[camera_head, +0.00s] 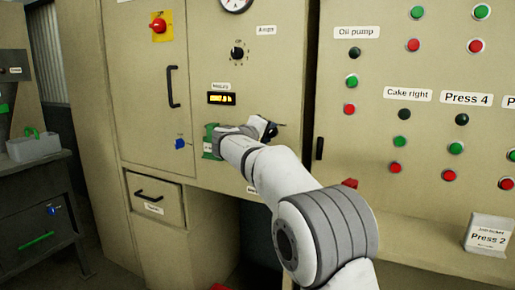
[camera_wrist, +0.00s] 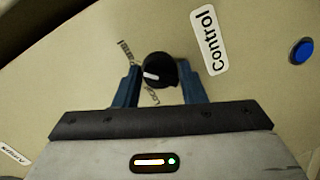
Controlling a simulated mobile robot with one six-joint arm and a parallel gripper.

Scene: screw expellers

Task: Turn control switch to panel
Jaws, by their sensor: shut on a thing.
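The control switch (camera_wrist: 160,68) is a round black knob with a white pointer mark, on the beige panel in the wrist view. A white label "Control" (camera_wrist: 210,42) is beside it. The pointer mark faces left in that view. In the head view my gripper (camera_head: 268,130) is at the cabinet front below the yellow digital display (camera_head: 221,98), and the switch is hidden there.
A blue button (camera_wrist: 301,50) is right of the label in the wrist view. In the head view, a red switch (camera_head: 158,25) and a blue switch (camera_head: 180,144) are on the left cabinet. The right panel has several green and red buttons. A ledge with a "Press 2" sign (camera_head: 488,235) juts out below.

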